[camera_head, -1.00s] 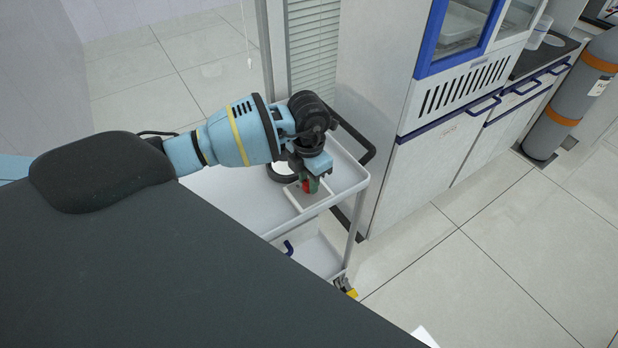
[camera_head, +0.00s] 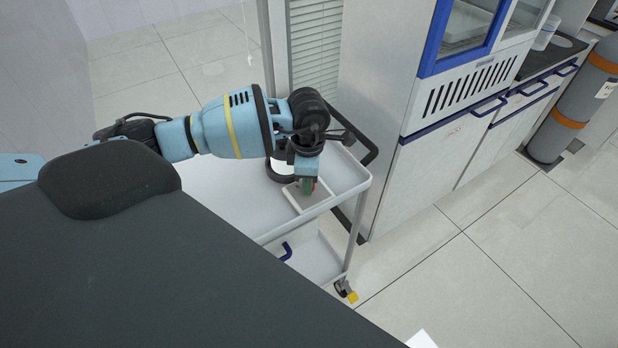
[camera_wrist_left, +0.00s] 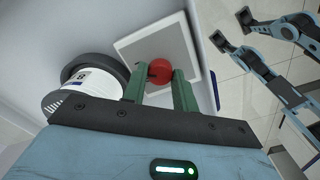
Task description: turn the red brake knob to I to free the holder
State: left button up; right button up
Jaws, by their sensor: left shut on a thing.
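The red brake knob (camera_wrist_left: 161,71) sits on a square white plate (camera_wrist_left: 148,38) in the left wrist view. The plate lies on the white cart top, where it also shows in the head view (camera_head: 296,201). My left gripper (camera_wrist_left: 160,88) has its green fingers on either side of the knob and is shut on it. The knob's markings cannot be read.
A white round thing with a dark ring (camera_wrist_left: 85,88) stands close beside the plate. The cart (camera_head: 230,200) has a raised rim and a dark handle (camera_head: 362,143). A cabinet (camera_head: 385,150) stands right behind it.

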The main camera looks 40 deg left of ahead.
dwell(0.3)
pick_arm(q)
jog(key=o, duration=1)
jog(key=shift+r, duration=3.95)
